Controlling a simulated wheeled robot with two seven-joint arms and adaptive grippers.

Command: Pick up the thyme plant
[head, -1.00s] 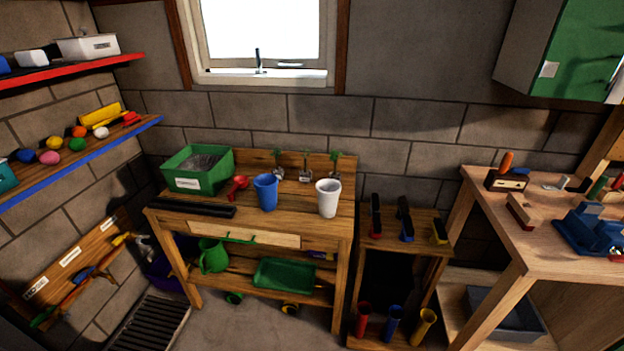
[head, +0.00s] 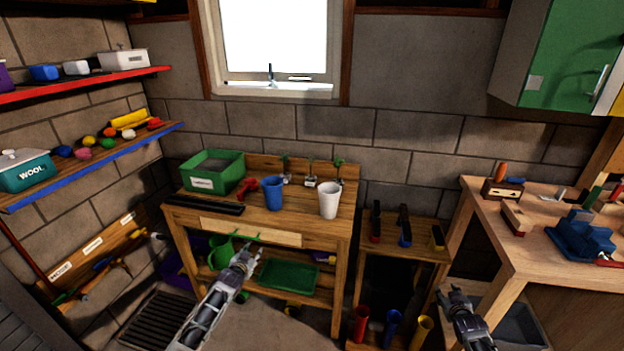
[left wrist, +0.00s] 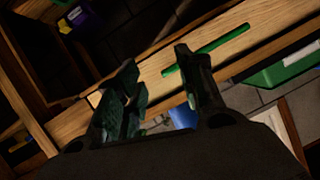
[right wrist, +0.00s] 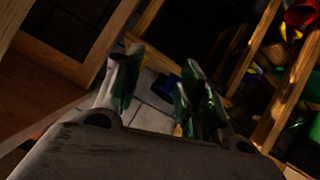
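Three small seedlings in little labelled pots stand along the back of the wooden potting bench (head: 262,215): a left one (head: 286,174), a middle one (head: 310,177) and a right one (head: 339,172). The labels are too small to read, so I cannot tell which is thyme. My left gripper (head: 245,256) is in front of the bench, below its top; its fingers (left wrist: 160,95) are apart and empty in the left wrist view. My right gripper (head: 455,296) is low at the right, by the workbench; its fingers (right wrist: 158,90) are apart and empty.
A blue cup (head: 274,193) and a white cup (head: 328,200) stand in front of the seedlings. A green box (head: 212,173), a red scoop (head: 246,188) and a black tray (head: 208,204) are on the bench's left. A tool rack (head: 420,243) stands to its right.

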